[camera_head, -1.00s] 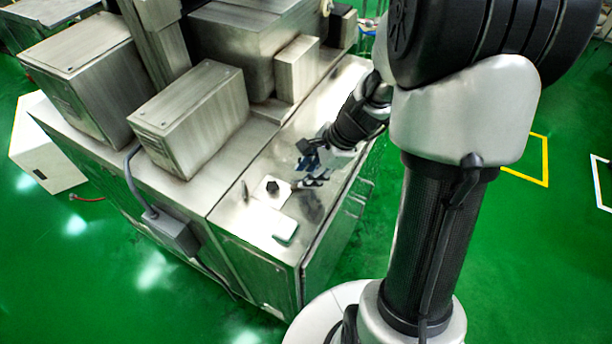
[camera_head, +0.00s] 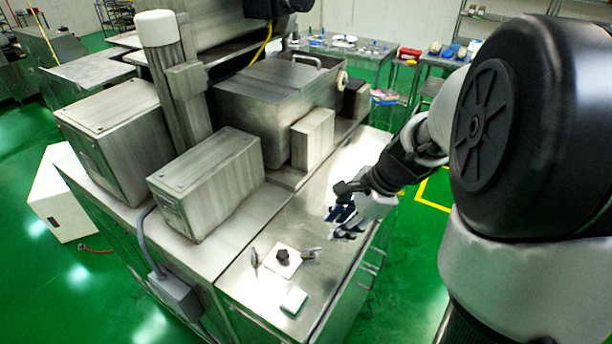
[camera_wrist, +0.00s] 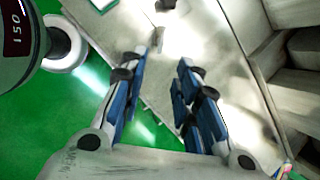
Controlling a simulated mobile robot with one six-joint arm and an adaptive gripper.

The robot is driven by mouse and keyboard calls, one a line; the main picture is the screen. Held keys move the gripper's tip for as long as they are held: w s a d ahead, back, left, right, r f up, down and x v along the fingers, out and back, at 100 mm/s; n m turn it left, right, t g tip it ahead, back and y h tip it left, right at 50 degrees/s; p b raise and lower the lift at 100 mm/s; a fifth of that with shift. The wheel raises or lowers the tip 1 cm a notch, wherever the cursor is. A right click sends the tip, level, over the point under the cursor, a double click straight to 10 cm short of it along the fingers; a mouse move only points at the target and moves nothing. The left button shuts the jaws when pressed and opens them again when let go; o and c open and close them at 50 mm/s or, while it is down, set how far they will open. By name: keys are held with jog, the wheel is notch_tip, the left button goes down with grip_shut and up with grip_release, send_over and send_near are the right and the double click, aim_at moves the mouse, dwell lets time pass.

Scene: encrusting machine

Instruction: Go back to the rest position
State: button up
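My gripper (camera_head: 343,216) hangs above the steel worktop (camera_head: 250,300) of the machine, to the upper right of the small parts there. In the wrist view my gripper (camera_wrist: 160,78) has its two blue-padded fingers spread apart, with nothing between them. My arm comes in from the right of the head view and hides part of the room behind it.
On the worktop lie a white plate with a dark knob (camera_head: 282,258), a pale green-edged block (camera_head: 293,302) and small metal pieces (camera_head: 310,255). Steel housings (camera_head: 206,184) stand at left and behind. A table with items (camera_head: 345,48) is at the back.

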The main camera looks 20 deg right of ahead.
jog(key=s+a+f+n+h+b, duration=0.1)
jog(key=s+a+n+h+b, duration=0.1)
jog(key=s+a+n+b, duration=0.3)
jog(key=s+a+f+n+t+h+b, duration=0.1)
jog(key=s+a+f+n+b, duration=0.1)
jog(key=s+a+n+b, duration=0.4)
jog(key=s+n+b, duration=0.1)
jog(key=s+n, duration=0.4)
jog(key=n, duration=0.4)
jog(key=shift+a+n+h, duration=0.2)
jog(key=shift+n+h, duration=0.1)
jog(key=shift+h, duration=0.1)
jog(key=shift+c, duration=0.5)
